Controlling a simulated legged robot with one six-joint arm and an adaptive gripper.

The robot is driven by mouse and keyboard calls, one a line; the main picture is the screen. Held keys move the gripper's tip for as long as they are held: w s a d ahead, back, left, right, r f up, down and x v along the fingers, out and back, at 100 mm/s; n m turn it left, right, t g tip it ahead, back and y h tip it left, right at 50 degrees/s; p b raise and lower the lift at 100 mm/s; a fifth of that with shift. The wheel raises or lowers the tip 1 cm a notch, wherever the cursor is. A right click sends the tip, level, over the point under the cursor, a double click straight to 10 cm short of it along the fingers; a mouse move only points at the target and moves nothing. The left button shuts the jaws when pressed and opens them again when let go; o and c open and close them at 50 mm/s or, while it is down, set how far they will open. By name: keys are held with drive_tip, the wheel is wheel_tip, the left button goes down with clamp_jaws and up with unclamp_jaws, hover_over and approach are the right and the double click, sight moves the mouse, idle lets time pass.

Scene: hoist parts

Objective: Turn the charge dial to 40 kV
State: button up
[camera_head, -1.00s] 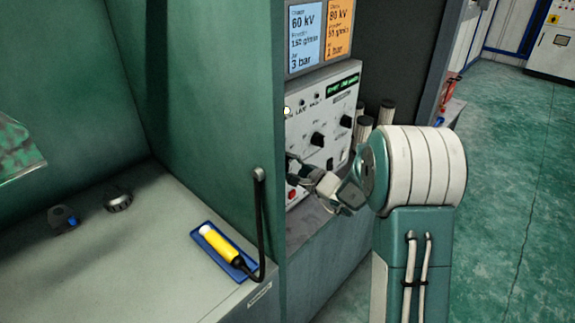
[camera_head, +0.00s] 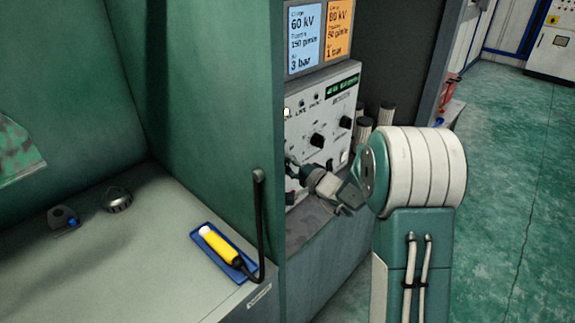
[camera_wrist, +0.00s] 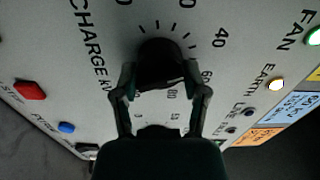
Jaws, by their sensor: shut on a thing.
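The charge dial (camera_wrist: 159,58) is a black round knob on the pale control panel, beside the printed label CHARGE kV (camera_wrist: 88,42) in the wrist view. My gripper (camera_wrist: 158,82) has one finger on each side of the knob and is shut on it. Scale marks and numbers surround the dial; the 40 (camera_wrist: 220,37) is readable, and a 60 lies beside the right finger. The dial's pointer is too dark to make out. In the head view my gripper (camera_head: 295,166) is at the left of the control panel (camera_head: 331,113) and hides the charge dial.
Two other black knobs (camera_head: 317,140) are on the panel. A blue card (camera_head: 304,36) reading 60 kV and an orange card (camera_head: 338,28) reading 80 kV are above it. A red button (camera_wrist: 30,91) and a blue button (camera_wrist: 67,127) are near the dial. A yellow-handled tool (camera_head: 219,244) lies on the bench.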

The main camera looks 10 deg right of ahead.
drive_tip(key=shift+a+f, duration=0.1)
drive_tip(key=shift+f, duration=0.15)
drive_tip(key=o, duration=1.1)
drive_tip(key=shift+o, duration=0.2)
drive_tip(key=shift+r, duration=0.15)
drive_tip(key=shift+s+d, duration=0.3)
drive_tip(key=shift+s, duration=0.05)
drive_tip(key=v, duration=1.1)
